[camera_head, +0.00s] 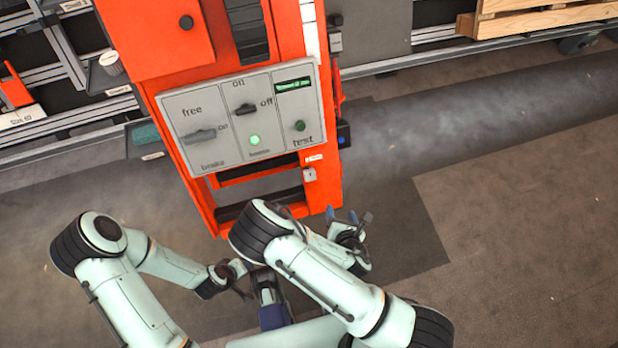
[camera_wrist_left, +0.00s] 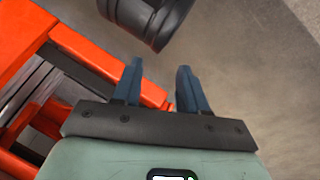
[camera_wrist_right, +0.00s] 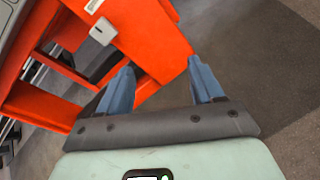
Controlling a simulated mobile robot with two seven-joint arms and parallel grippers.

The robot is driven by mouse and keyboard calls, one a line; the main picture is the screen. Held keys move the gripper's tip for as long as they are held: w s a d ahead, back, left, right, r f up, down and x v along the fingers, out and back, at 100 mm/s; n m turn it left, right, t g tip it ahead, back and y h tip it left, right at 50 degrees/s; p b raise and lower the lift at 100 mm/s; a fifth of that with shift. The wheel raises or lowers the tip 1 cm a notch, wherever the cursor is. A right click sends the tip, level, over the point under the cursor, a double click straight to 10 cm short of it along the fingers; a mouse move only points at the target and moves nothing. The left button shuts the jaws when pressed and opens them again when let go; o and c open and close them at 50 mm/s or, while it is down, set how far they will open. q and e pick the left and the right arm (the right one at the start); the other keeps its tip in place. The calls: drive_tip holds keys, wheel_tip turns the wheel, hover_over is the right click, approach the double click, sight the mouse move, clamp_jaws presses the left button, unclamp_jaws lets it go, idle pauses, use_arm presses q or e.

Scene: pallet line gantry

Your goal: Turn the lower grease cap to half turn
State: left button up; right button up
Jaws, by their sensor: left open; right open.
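I cannot make out a lower grease cap in any view. The orange-red gantry frame (camera_head: 325,195) stands ahead, with a grey control panel on its front. My right gripper (camera_head: 343,215) is beside the frame's lower right foot, fingers apart and empty. In the right wrist view my right gripper (camera_wrist_right: 162,85) is open, with the frame (camera_wrist_right: 145,40) in front. In the left wrist view my left gripper (camera_wrist_left: 157,85) is open and empty, with the frame (camera_wrist_left: 95,55) at left. In the head view the left fingertips are not clear, and my right arm covers part of that area.
The grey control panel (camera_head: 232,105) has brake, beam and test sections, with a lit green lamp (camera_head: 253,140). A small grey box (camera_head: 309,174) sits below it, and a dark box (camera_head: 343,135) with a blue light is on the side. Floor at right is clear; a pallet (camera_head: 540,18) is behind.

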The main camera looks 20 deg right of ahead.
sight(310, 173)
drive_tip(key=w+a+r+n+t+y+b, duration=0.25)
drive_tip(key=w+a+n, duration=0.2)
drive_tip(key=n, duration=0.25)
drive_tip(key=shift+t, duration=0.35)
drive_tip(key=b+x, duration=0.1)
drive_tip(key=x, duration=0.3)
drive_tip(key=b+x, duration=0.2)
drive_tip(key=x, duration=0.2)
drive_tip(key=b+x, duration=0.1)
drive_tip(key=x, duration=0.3)
drive_tip(key=shift+w+r+b, duration=0.15)
drive_tip(key=shift+w+b, duration=0.25)
drive_tip(key=shift+w, duration=0.05)
use_arm(q)
drive_tip(key=s+a+f+g, duration=0.1)
drive_tip(key=s+f, duration=0.2)
drive_tip(key=f, duration=0.2)
drive_tip(key=s+a+f+n+g, duration=0.1)
drive_tip(key=s+a+f, duration=0.1)
drive_tip(key=f, duration=0.4)
drive_tip(key=shift+s, duration=0.5)
drive_tip(key=shift+w, duration=0.1)
use_arm(e)
drive_tip(key=c, duration=1)
